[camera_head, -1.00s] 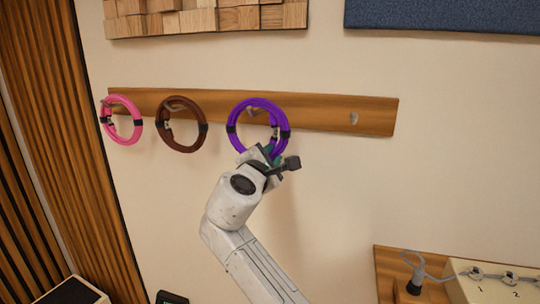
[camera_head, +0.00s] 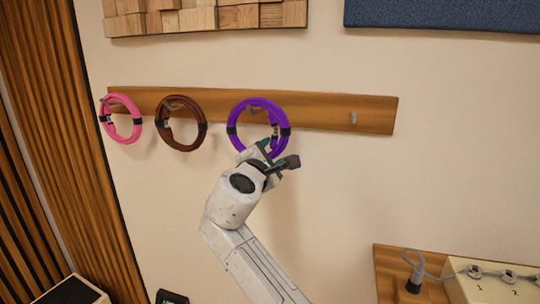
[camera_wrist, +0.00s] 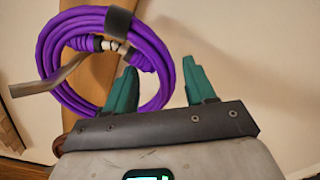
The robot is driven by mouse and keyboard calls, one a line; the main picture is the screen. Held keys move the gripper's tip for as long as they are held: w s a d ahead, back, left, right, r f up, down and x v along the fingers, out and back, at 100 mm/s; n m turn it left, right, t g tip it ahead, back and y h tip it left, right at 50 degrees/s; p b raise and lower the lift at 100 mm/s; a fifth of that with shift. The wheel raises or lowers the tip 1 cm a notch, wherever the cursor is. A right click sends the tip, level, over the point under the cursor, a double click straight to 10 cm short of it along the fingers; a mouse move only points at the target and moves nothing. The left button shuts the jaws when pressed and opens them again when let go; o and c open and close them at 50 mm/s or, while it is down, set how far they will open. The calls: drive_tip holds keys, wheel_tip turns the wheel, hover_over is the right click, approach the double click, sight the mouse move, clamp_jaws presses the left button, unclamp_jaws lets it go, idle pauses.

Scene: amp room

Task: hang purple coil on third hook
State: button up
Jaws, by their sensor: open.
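The purple coil (camera_head: 233,115) hangs on the third hook (camera_head: 252,108) from the left of the wooden rail. In the wrist view the purple coil (camera_wrist: 50,55) has the metal hook (camera_wrist: 50,78) passing through its ring. My gripper (camera_head: 273,152) is at the lower right part of the coil. In the wrist view its two green fingers (camera_wrist: 162,88) stand apart, with the coil's lower right side close to the left finger. I cannot tell whether that finger touches the coil.
A pink coil (camera_head: 107,124) and a brown coil (camera_head: 161,127) hang on the hooks to the left. The rightmost hook (camera_head: 353,117) is bare. A wooden shelf (camera_head: 388,270) with a cable and a pale box (camera_head: 480,287) stands at the lower right. The wall below the rail is clear.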

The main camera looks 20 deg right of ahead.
drive_tip(key=shift+s+a+f, duration=0.1)
drive_tip(key=shift+s+a, duration=0.15)
drive_tip(key=b+v, duration=0.2)
drive_tip(key=v, duration=0.8)
drive_tip(key=s+d+f+m+g+y, duration=0.25)
drive_tip(key=s+f, duration=0.25)
drive_tip(key=f, duration=0.5)
drive_tip(key=s+d+f+m+g+y, duration=0.1)
drive_tip(key=s+d+f+m+g, duration=0.2)
drive_tip(key=f, duration=0.7)
drive_tip(key=s+d+f+m+g+y, duration=0.2)
drive_tip(key=s+d+f+m, duration=0.15)
drive_tip(key=s+f, duration=0.45)
drive_tip(key=s+d+f+m+g+y, duration=0.1)
drive_tip(key=s+f+m+g, duration=0.1)
drive_tip(key=s+f, duration=0.3)
drive_tip(key=s+d+f+m+g+y, duration=0.1)
drive_tip(key=s+f+m, duration=0.3)
drive_tip(key=s, duration=0.9)
drive_tip(key=s+d+f+m+g+y, duration=0.1)
drive_tip(key=s+f+m+g+y, duration=0.1)
drive_tip(key=s+f, duration=0.5)
drive_tip(key=shift+s+d+m+g+y, duration=0.2)
drive_tip(key=shift+s+m+g+y, duration=0.15)
drive_tip(key=shift+s+m+y, duration=0.55)
drive_tip(key=shift+s+n+h, duration=0.15)
drive_tip(key=shift+n+h, duration=0.15)
drive_tip(key=shift+h, duration=0.05)
